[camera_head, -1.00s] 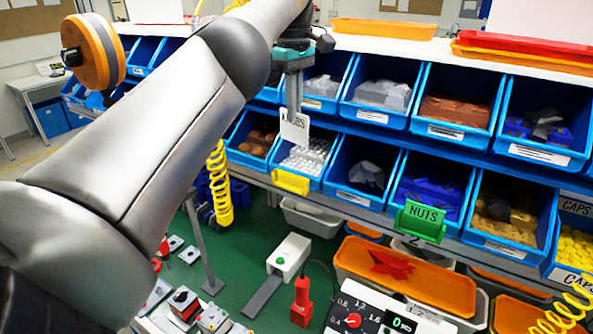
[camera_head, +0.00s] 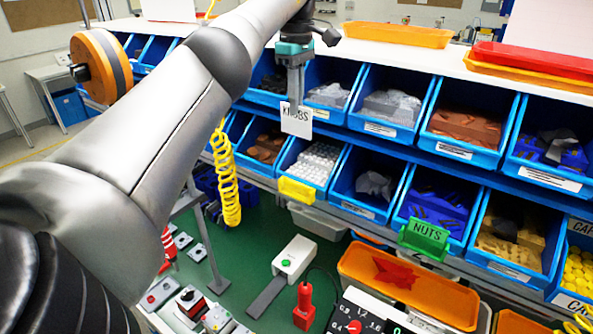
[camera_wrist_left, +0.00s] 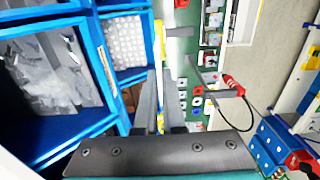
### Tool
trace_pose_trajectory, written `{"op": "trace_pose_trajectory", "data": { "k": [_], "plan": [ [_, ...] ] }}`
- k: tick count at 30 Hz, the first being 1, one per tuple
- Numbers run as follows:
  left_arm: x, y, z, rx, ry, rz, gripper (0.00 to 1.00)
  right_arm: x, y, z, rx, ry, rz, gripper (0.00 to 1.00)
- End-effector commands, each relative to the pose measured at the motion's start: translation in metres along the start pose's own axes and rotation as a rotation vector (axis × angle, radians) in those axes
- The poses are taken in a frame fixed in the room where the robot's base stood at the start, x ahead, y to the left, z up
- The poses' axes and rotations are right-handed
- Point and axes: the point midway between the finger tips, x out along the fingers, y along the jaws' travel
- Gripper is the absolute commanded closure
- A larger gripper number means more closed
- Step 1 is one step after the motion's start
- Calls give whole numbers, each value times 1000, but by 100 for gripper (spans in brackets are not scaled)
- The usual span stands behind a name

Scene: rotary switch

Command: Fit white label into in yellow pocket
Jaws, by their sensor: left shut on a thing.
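My left gripper (camera_head: 296,98) points down and is shut on the white label (camera_head: 297,121), which reads KNOBS and is partly covered by the fingers. The label hangs upright in front of the blue bins. The yellow pocket (camera_head: 297,189) is on the front of a lower-row bin of light round parts, below the label in the head view and apart from it. In the left wrist view the yellow pocket (camera_wrist_left: 159,42) lies beyond the fingertips, and I cannot clearly make out the label. My right gripper is not in view.
Two rows of blue bins (camera_head: 381,128) stand behind the gripper. A green NUTS holder (camera_head: 424,238) is on the lower row, to the right. A yellow coiled hose (camera_head: 226,175) hangs to the left. Below are a green surface and an orange tray (camera_head: 440,293).

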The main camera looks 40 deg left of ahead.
Motion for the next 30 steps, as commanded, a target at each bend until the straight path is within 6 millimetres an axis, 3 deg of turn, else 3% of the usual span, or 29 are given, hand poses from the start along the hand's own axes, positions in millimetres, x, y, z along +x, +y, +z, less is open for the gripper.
{"op": "trace_pose_trajectory", "data": {
  "k": [1, 3, 12, 30],
  "plan": [
    [21, -1, -1, 1, 1, -6, 100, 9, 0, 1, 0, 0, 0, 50],
    [39, -2, -1, 0, 1, -8, 100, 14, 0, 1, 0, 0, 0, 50],
    [104, -2, 0, 0, 0, -7, 100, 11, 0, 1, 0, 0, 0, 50],
    [168, -1, 1, 1, -1, -3, 100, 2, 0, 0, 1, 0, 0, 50]
  ]
}}
